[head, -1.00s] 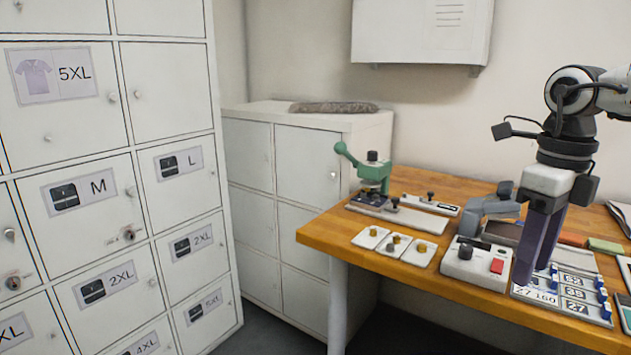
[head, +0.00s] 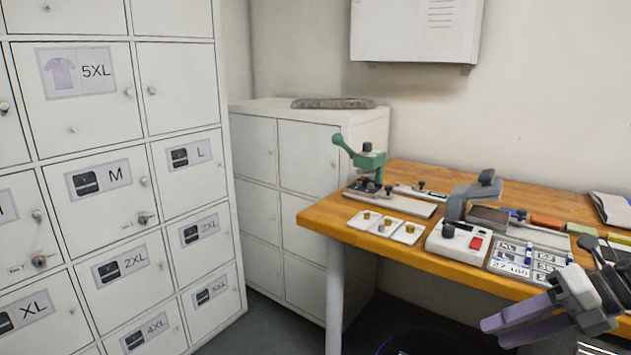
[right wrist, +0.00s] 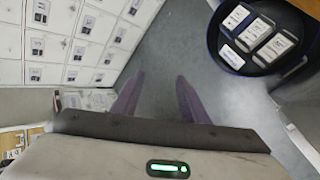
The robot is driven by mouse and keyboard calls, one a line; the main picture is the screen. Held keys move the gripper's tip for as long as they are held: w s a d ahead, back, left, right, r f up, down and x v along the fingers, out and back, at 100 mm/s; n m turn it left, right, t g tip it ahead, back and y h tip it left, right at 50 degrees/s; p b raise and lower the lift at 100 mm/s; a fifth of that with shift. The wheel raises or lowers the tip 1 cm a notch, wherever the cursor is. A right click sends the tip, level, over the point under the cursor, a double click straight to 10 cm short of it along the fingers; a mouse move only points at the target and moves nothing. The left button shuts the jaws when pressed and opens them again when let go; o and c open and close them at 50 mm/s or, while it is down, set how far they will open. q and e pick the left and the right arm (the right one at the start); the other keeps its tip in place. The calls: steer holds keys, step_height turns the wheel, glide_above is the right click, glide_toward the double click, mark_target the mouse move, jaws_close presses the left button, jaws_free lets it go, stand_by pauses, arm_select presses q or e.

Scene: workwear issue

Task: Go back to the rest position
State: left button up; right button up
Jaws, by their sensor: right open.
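My right gripper (head: 503,328) is at the lower right of the head view, in front of the wooden workbench (head: 320,217) and lower than its top. Its purple fingers point left. In the right wrist view the right gripper (right wrist: 157,85) has its two fingers apart, with only grey floor between them. It holds nothing. My left gripper does not show in either view.
A round dark bin (right wrist: 262,67) with several labelled packs stands near the gripper. White lockers (head: 110,180) fill the left. The bench carries a green hand press (head: 368,160), a white box with a red button (head: 458,243) and small trays (head: 387,228).

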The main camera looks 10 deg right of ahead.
steer(key=s+a+f+m+t+h, duration=0.2)
steer(key=s+f+m+t, duration=0.2)
steer(key=f+m, duration=0.7)
steer(key=s+a+f+m+t+h, duration=0.3)
steer(key=s+f+m+t, duration=0.1)
steer(key=f+m, duration=0.7)
steer(key=s+a+f+m+g, duration=0.2)
steer(key=s+a+f+m, duration=0.2)
steer(key=a, duration=0.5)
steer(key=s+a+f+m+g, duration=0.2)
steer(key=s+a+f+m, duration=0.3)
steer(key=a, duration=0.3)
steer(key=shift+s+a+f, duration=0.2)
steer(key=shift+a+f, duration=0.05)
steer(key=shift+a, duration=0.1)
